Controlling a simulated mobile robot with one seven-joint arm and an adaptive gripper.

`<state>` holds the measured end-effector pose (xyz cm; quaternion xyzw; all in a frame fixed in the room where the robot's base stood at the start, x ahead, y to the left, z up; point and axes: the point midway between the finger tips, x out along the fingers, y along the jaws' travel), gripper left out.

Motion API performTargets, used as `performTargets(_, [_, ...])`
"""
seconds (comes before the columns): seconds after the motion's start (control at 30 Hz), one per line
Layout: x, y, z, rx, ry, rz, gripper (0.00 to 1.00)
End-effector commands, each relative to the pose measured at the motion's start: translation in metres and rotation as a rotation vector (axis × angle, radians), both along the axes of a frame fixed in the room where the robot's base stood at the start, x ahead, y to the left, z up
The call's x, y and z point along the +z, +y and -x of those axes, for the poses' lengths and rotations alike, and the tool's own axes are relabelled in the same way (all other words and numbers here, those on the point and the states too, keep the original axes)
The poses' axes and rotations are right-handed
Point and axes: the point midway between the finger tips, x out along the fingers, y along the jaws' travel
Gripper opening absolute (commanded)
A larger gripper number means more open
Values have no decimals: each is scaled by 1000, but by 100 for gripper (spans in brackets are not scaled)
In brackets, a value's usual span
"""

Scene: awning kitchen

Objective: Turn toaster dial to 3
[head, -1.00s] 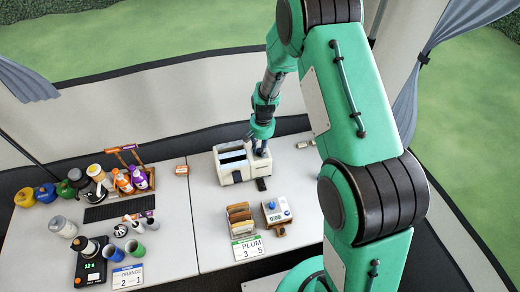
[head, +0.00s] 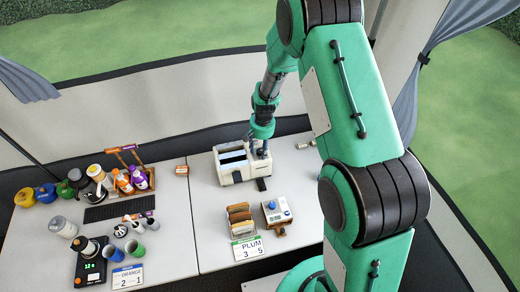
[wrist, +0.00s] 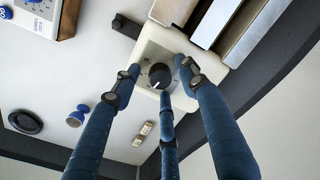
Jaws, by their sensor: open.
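The cream toaster (head: 233,176) stands on the white table with its long slots facing up. In the wrist view, its end face (wrist: 150,48) carries a round black dial (wrist: 159,76) with a light pointer mark; the printed numbers around it are too small to read. My gripper (wrist: 160,80) is open, with its blue fingers spread around the dial: one at the left, one at the right and one below. I cannot tell whether any fingertip touches the dial. In the head view, my gripper (head: 259,146) is at the toaster's right end and hides the dial.
A bread rack (head: 239,215) and a white device with a blue knob (head: 277,211) stand in front of the toaster. Bottles and cups crowd the left table.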

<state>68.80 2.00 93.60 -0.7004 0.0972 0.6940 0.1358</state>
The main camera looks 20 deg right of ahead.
Motion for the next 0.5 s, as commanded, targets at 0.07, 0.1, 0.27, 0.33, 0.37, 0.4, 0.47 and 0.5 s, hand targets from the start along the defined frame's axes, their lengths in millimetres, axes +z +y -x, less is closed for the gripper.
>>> performTargets(0.07, [3,0,0,0,-1,0,43])
performTargets(0.1, [6,0,-1,0,-2,0,43])
performTargets(0.27, [20,-1,0,0,-2,0,43])
performTargets(0.33, [29,-2,0,0,-3,0,43])
performTargets(0.37, [33,-2,-1,0,-4,0,43])
performTargets(0.4, [40,-2,-1,0,-4,0,43])
performTargets(0.47, [49,-3,0,0,-3,0,43])
performTargets(0.5, [56,-3,0,0,-4,0,43])
